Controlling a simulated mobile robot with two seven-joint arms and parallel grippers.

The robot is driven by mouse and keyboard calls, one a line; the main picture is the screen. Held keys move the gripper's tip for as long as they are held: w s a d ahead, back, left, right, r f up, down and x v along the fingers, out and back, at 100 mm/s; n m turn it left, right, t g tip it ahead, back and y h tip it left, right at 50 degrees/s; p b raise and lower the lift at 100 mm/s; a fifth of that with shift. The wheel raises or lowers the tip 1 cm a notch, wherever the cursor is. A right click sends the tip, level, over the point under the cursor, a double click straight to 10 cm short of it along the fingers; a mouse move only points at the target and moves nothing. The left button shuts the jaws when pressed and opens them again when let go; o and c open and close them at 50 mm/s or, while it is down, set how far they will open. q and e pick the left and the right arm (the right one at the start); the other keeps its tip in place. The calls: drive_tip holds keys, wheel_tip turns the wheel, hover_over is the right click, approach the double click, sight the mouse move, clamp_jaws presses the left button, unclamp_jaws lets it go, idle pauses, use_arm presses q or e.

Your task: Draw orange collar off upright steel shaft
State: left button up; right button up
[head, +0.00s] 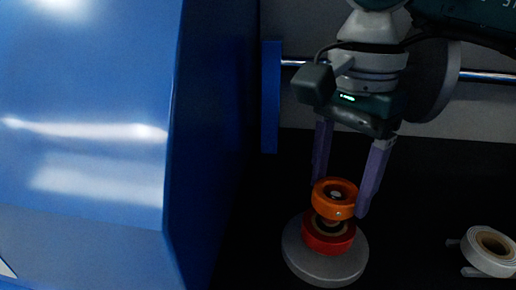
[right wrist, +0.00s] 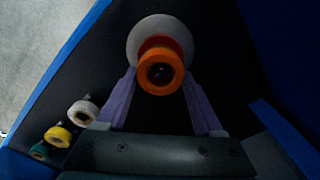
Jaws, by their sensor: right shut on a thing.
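The orange collar (head: 326,210) is a thick ring at the upper end of an upright stack; it also shows in the right wrist view (right wrist: 147,83). My right gripper (head: 339,198) is shut on it, one purple finger on each side. A small pale spot inside the ring looks like the end of the steel shaft (head: 336,195); the rest of the shaft is hidden. Below is a red collar (head: 328,244) on a round grey base (head: 325,272). A dark gap seems to show between the orange and red collars. My left gripper is not in view.
A large blue panel (head: 90,120) stands close on the left. A white ring (head: 492,248) lies on the dark floor at right. The right wrist view shows white (right wrist: 83,112), yellow (right wrist: 58,136) and green (right wrist: 40,152) rings in a row. A horizontal steel bar (head: 487,76) runs behind.

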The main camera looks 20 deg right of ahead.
drive_tip(key=shift+r, duration=0.2)
drive_tip(key=shift+r, duration=0.15)
drive_tip(key=shift+r+p, duration=1.1)
drive_tip(key=shift+r, duration=0.25)
drive_tip(key=shift+r, duration=0.1)
drive_tip(key=shift+r, duration=0.25)
drive_tip(key=shift+r+p, duration=1.3)
drive_tip(key=shift+r, duration=0.35)
drive_tip(key=shift+s, duration=0.1)
